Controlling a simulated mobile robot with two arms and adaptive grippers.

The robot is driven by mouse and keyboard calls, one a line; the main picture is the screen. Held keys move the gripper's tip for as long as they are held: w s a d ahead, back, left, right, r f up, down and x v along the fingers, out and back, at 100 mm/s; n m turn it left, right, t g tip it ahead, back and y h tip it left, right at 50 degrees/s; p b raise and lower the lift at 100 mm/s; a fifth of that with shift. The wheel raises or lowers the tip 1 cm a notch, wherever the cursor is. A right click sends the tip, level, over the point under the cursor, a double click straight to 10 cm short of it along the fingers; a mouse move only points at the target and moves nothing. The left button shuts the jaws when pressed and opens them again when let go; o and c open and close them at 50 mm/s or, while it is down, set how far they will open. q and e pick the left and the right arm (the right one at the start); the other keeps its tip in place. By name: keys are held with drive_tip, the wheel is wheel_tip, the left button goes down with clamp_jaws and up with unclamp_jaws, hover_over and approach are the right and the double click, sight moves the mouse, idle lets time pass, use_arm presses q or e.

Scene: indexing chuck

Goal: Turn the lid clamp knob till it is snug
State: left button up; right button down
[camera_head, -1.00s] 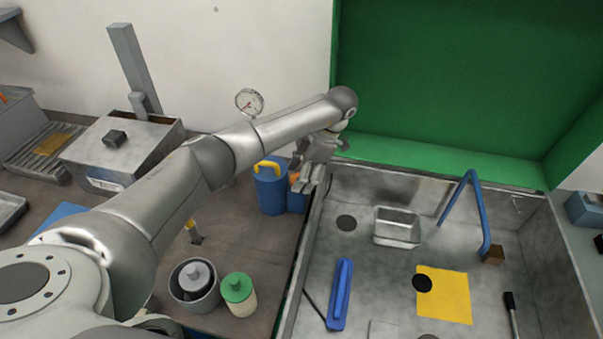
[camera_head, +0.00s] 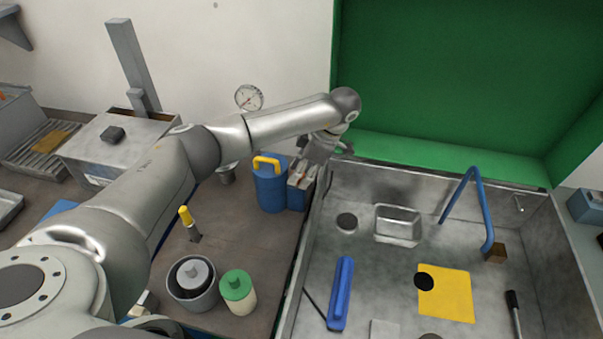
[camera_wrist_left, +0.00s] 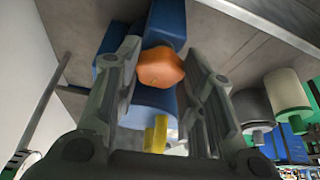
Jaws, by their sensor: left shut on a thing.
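The orange clamp knob (camera_wrist_left: 160,68) shows in the wrist view between the fingers of my left gripper (camera_wrist_left: 163,85), which is shut on it. The knob sits against a blue block (camera_wrist_left: 166,22). In the head view, my left gripper (camera_head: 303,178) reaches down onto the small blue block (camera_head: 297,199), and its fingers mostly hide the knob. Beside that block stands a blue canister (camera_head: 270,192) with a yellow handle (camera_head: 266,161). My right gripper is not in view.
A metal basin (camera_head: 372,272) with a green back panel (camera_head: 450,80) lies close on the right. A grey pot (camera_head: 192,285) and a green-lidded jar (camera_head: 238,291) stand in front. A yellow-topped tool (camera_head: 188,222) stands on the bench, and a dial gauge (camera_head: 249,97) is behind the arm.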

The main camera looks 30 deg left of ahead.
use_arm(q)
drive_tip(key=m+t+b, duration=0.1)
drive_tip(key=m, duration=0.1)
drive_tip(key=shift+s+f+m+y, duration=0.1)
drive_tip(key=shift+m+y, duration=0.2)
drive_tip(key=shift+m, duration=0.1)
drive_tip(key=shift+s+m+t+b, duration=0.1)
drive_tip(key=shift+m+t+b, duration=0.2)
drive_tip(key=shift+m+b, duration=0.45)
drive_tip(key=shift+d, duration=0.1)
drive_tip(key=o, duration=1)
drive_tip(key=shift+o, duration=0.2)
